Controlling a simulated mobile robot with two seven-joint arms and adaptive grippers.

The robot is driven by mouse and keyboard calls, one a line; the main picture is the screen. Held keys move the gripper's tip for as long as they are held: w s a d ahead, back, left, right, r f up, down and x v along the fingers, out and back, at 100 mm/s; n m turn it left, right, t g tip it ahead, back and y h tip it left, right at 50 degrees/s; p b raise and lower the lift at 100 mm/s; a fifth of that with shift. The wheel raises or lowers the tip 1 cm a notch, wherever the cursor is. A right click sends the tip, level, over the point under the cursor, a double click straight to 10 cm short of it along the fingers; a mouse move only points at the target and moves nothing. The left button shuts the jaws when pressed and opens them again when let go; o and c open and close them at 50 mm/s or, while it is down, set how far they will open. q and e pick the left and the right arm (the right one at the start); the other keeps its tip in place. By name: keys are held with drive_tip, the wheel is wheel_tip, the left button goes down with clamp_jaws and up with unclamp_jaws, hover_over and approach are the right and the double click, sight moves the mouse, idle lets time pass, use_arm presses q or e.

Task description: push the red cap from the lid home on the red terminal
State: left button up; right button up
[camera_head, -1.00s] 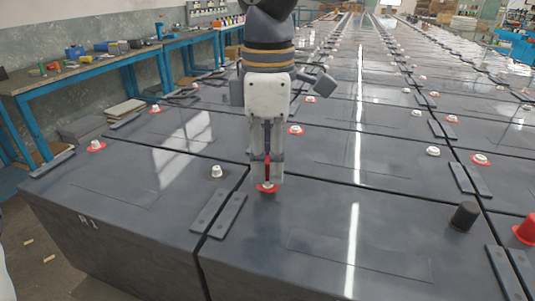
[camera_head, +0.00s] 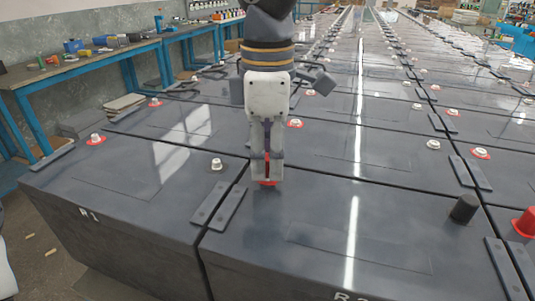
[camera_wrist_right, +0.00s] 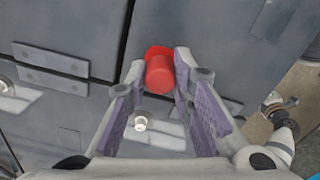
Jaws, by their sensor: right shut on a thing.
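My right gripper (camera_head: 267,170) points down at the near battery, just right of the grey link bars. It is shut on the red cap (camera_wrist_right: 160,74), which shows between the fingertips in the wrist view. In the head view only a narrow strip of the cap shows between the fingers. The red ring of the red terminal (camera_wrist_right: 158,51) shows behind the cap in the wrist view. The cap sits over the terminal, whose white post is hidden. I cannot tell whether it is fully seated. My left gripper is not in view.
Grey link bars (camera_head: 219,206) lie left of the gripper. A bare white post (camera_head: 216,164) stands on the left battery. A black cap (camera_head: 464,209) and another red cap (camera_head: 525,224) stand at the right. The near battery's lid (camera_head: 330,225) is otherwise clear.

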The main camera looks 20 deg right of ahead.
drive_tip(key=shift+f, duration=0.5)
idle(0.6)
drive_tip(key=o, duration=1.3)
drive_tip(key=shift+r, duration=3.55)
